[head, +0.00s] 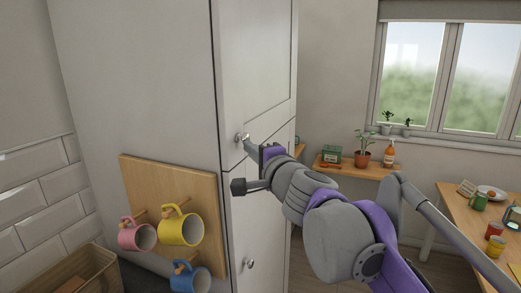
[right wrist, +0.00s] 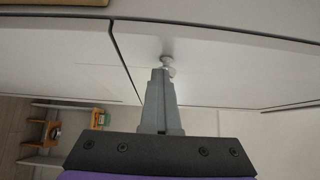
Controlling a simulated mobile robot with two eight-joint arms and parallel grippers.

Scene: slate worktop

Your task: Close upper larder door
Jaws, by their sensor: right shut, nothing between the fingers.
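The tall white larder stands in the middle of the head view, with its upper door (head: 257,60) above a lower door (head: 265,215). The upper door looks flush or nearly flush with the cabinet; I cannot tell whether a small gap is left. Its round knob (head: 238,138) is near the lower left corner. My right gripper (head: 247,143) is shut and empty, its fingertips at the knob. In the right wrist view the shut fingers (right wrist: 162,75) point at the knob (right wrist: 167,60); contact is not clear. My left gripper is out of view.
A wooden board with a pink mug (head: 137,235), a yellow mug (head: 181,227) and a blue mug (head: 189,278) hangs on the larder's side. A shelf with a potted plant (head: 364,150) and a wooden table (head: 462,208) stand right. The lower door has a knob (head: 249,263).

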